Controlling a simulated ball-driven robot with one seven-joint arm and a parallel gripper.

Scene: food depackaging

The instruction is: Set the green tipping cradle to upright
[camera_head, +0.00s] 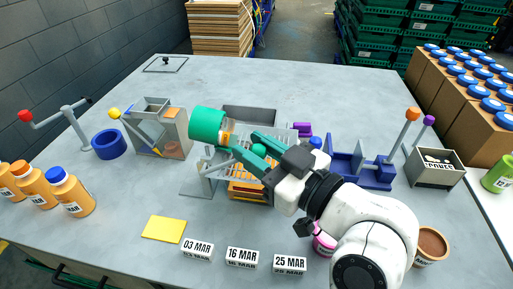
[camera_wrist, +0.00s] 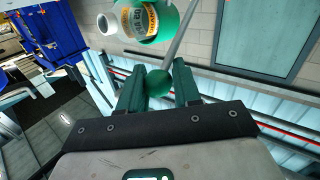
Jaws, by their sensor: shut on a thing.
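The green tipping cradle (camera_head: 207,125) is a green round holder, tilted on its side above a grey wire rack at the middle of the table. A container with an orange and white label (camera_head: 227,138) sits in it. In the wrist view the cradle (camera_wrist: 168,20) and labelled container (camera_wrist: 140,20) are at the top, beyond my fingertips. My gripper (camera_head: 255,150) has dark green fingers shut on a green ball knob (camera_wrist: 158,82). A grey rod runs from near the knob up past the cradle. Part of the mechanism is hidden behind my fingers and wrist.
A grey wire rack (camera_head: 242,158) and orange slotted tray (camera_head: 247,190) lie below the cradle. A grey hopper (camera_head: 172,133) with a yellow-knobbed lever stands left. A blue fixture (camera_head: 345,168) stands right. Date blocks (camera_head: 242,258) line the front.

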